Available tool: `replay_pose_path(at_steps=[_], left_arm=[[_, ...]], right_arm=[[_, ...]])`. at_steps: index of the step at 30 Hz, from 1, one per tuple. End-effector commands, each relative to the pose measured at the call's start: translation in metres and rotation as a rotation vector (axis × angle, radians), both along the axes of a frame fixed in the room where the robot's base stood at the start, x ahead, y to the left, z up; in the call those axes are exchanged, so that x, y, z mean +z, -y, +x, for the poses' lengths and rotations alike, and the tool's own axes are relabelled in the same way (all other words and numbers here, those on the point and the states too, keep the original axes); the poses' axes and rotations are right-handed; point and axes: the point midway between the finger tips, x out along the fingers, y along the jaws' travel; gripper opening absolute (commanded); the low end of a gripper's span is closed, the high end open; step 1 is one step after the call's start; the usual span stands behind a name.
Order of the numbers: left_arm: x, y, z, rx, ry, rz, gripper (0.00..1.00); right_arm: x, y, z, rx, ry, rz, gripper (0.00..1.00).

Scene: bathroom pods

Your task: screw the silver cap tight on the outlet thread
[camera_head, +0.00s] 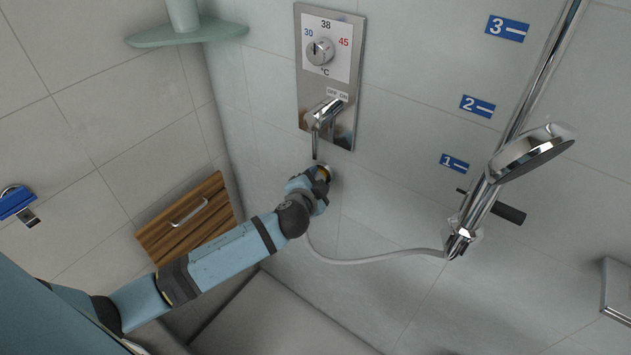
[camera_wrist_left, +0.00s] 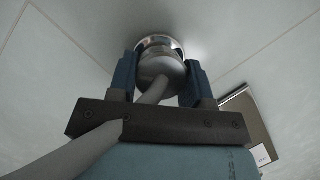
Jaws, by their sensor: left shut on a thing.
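My left gripper (camera_head: 320,174) is at the wall, just below the shower mixer's lever. In the left wrist view its two blue fingers stand on either side of the rounded silver cap (camera_wrist_left: 161,69) and are shut on it. The grey hose (camera_wrist_left: 156,92) runs out of the cap toward the camera, between the fingers. Behind the cap a shiny round outlet fitting (camera_wrist_left: 158,41) shows at the wall. The thread is hidden, so how far the cap sits on it cannot be told. In the head view my gripper mostly hides the cap. My right gripper is not in view.
The mixer panel (camera_head: 345,110) with its lever (camera_head: 322,116) is close above my gripper. The grey hose (camera_head: 375,260) hangs in a loop to the hand shower (camera_head: 525,157) on its rail. A wooden panel with a handle (camera_head: 187,213) is at left.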

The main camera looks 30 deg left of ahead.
Motion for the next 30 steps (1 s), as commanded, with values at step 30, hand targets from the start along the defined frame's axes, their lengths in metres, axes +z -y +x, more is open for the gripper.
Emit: replay_pose_path(at_steps=[30], left_arm=[[-0.005, 0.002, 0.0, -0.001, 0.05, 0.363, 0.19]], right_arm=[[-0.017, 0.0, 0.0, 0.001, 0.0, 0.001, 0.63]])
